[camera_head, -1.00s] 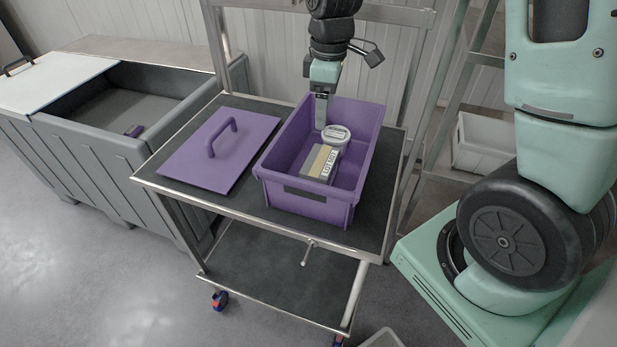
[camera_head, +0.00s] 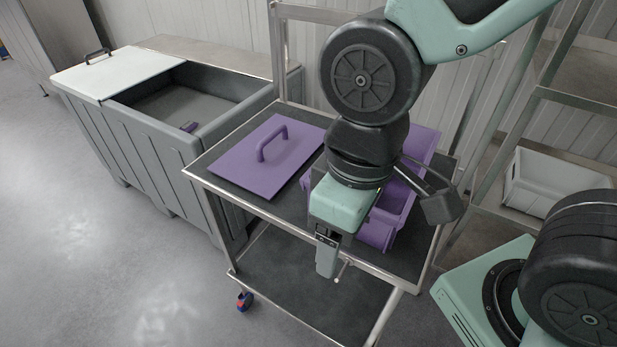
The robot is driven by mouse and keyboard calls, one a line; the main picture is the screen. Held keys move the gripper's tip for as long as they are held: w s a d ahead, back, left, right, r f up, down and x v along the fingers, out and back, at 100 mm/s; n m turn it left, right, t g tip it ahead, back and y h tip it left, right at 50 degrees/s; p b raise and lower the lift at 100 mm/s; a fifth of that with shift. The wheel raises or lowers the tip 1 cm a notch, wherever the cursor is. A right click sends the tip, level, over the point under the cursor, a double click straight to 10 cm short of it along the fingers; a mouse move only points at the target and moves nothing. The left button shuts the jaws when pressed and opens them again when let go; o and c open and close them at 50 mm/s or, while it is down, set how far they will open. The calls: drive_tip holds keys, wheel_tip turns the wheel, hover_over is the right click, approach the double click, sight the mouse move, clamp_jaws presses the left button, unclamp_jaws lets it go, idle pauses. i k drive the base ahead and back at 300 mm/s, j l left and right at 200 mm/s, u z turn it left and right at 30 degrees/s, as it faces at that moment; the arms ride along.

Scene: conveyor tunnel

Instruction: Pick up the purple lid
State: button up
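The purple lid (camera_head: 236,163) lies flat on the left part of the cart's dark top, with its arched handle (camera_head: 271,139) standing up from the middle. My gripper (camera_head: 325,262) hangs in front of the cart's near edge, right of and nearer than the lid, apart from it. Only one side of the fingers shows, so I cannot see whether they are open or shut. The purple box (camera_head: 420,150) stands on the cart right of the lid, mostly hidden behind my arm. Its contents are hidden.
The cart (camera_head: 218,187) has a raised metal frame at the back and a lower shelf. A grey bin (camera_head: 150,148) with a partly open white cover (camera_head: 118,72) stands at left. A white crate (camera_head: 560,185) sits on a rack at right. Floor at front left is clear.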

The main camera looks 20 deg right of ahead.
sight(264, 162)
drive_tip(key=j, duration=1.65)
drive_tip(key=i+j+z, duration=0.1)
drive_tip(key=i+j, duration=0.45)
drive_tip(key=i, duration=0.3)
